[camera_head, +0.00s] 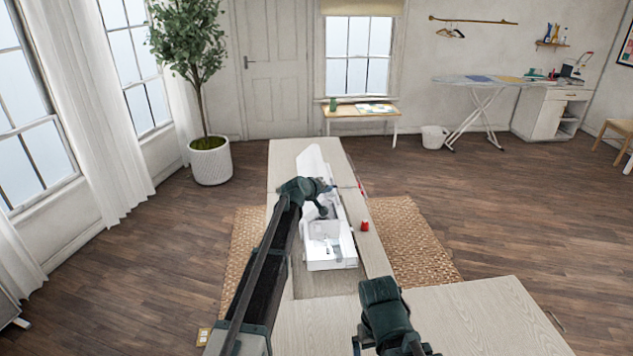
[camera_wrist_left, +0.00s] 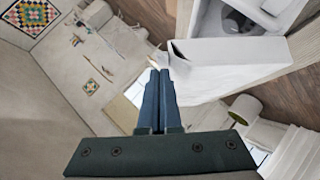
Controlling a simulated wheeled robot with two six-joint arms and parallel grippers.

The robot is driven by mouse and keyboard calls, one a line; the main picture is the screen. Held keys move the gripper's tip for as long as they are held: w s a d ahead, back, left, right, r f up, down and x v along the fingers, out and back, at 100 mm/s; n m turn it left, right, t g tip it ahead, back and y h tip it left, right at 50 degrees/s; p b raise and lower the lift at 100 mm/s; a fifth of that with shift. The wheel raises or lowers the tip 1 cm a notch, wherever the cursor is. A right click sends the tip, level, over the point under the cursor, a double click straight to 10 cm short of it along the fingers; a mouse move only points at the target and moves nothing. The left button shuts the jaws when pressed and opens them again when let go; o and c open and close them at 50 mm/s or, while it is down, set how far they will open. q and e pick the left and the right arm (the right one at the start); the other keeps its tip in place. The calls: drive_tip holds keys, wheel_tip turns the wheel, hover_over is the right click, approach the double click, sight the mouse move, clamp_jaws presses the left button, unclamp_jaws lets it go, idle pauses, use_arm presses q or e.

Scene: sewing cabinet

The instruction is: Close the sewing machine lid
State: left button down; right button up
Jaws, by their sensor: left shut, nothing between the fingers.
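The white sewing machine (camera_head: 331,250) sits in the opening of the pale wooden cabinet. Its white lid (camera_head: 311,162) stands raised at the far end, tilted up. In the left wrist view the lid (camera_wrist_left: 230,62) is a broad white panel close to the fingers, with part of the machine behind it at the upper right. My left gripper (camera_head: 321,208) is over the machine, on the near side of the lid. In the wrist view its fingers (camera_wrist_left: 160,72) are together and empty, tips beside the lid's left edge; I cannot tell whether they touch.
A small red object (camera_head: 365,226) lies on the cabinet top (camera_head: 377,255) right of the machine. My right arm is over the near end of the cabinet. A woven rug (camera_head: 410,240) lies under the cabinet. A potted plant (camera_head: 210,161) stands at the back left.

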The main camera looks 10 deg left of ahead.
use_arm(q)
drive_tip(key=w+d+f+m+g+y+b, duration=0.2)
drive_tip(key=d+f+m+y+b, duration=0.1)
drive_tip(key=f, duration=0.6)
drive_tip(key=shift+d+m+g+y+b, duration=0.3)
drive_tip(key=shift+d+y+b, duration=0.45)
drive_tip(key=shift+d+y, duration=0.85)
drive_tip(key=shift+d, duration=0.15)
drive_tip(key=shift+s, duration=0.1)
